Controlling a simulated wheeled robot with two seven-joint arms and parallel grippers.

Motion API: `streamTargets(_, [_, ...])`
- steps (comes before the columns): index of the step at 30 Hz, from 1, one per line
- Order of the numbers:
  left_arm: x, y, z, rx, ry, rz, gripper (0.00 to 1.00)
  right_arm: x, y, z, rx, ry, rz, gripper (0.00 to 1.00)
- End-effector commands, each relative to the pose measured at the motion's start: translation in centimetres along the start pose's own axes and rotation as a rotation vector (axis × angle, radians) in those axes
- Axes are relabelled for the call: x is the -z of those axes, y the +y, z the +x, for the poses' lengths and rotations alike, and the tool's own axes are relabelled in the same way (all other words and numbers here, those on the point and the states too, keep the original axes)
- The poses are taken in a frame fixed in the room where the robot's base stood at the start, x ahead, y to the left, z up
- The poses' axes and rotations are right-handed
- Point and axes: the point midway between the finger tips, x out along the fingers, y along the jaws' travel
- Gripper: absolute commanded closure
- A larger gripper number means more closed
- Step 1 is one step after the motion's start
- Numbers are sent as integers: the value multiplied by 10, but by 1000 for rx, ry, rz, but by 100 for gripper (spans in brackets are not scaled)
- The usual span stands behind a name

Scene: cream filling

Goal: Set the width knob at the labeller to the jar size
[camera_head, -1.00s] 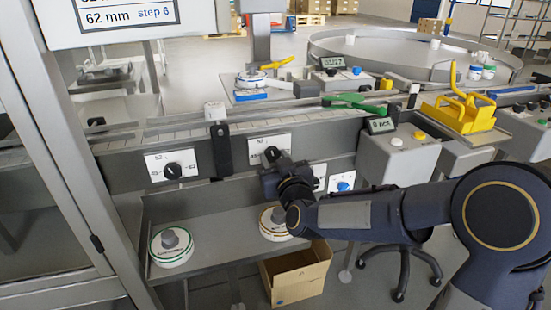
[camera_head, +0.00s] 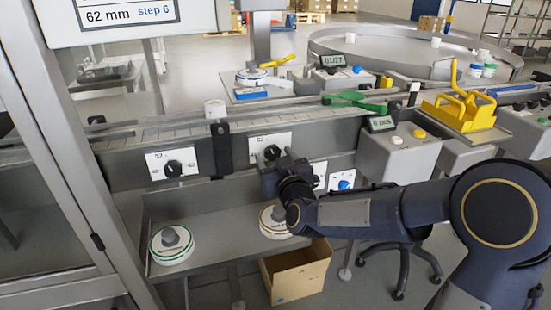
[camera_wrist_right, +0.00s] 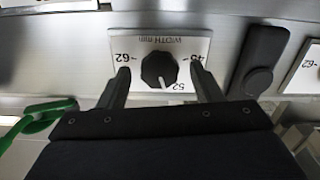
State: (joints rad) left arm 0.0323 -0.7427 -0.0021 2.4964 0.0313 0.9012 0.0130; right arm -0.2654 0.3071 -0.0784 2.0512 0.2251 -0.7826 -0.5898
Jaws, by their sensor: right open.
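The width knob (camera_wrist_right: 159,70) is black on a white plate marked WIDTH mm, seen upside down in the right wrist view, with 62, 52 and 45 around it. Its white pointer mark appears to face 52. In the head view the knob (camera_head: 272,152) shows just above my right gripper (camera_head: 272,169). In the wrist view my right gripper (camera_wrist_right: 163,76) is open, one finger on each side of the knob, with gaps visible. A sign (camera_head: 125,14) at the top left reads 62 mm, step 6. My left gripper is out of view.
Another dial plate (camera_head: 171,163) is at the left, with a dark bracket (camera_head: 221,149) between the plates. A blue knob (camera_head: 344,184) is at the right. Round labelled reels (camera_head: 171,245) sit on the lower shelf. A green handle (camera_wrist_right: 40,116) shows in the wrist view.

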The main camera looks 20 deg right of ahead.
Motion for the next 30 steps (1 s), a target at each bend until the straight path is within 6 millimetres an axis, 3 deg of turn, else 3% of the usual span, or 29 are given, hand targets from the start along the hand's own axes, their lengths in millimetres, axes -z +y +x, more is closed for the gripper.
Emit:
streamTargets(5, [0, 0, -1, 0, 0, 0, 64, 1, 0, -10, 0, 1, 1, 41])
streamTargets(12, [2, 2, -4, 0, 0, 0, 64, 2, 0, -50, 1, 1, 0, 41])
streamTargets(18, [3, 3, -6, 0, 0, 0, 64, 1, 0, -74, 1, 0, 1, 41])
streamTargets(30, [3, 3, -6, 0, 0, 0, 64, 0, 0, -78, 0, 0, 0, 41])
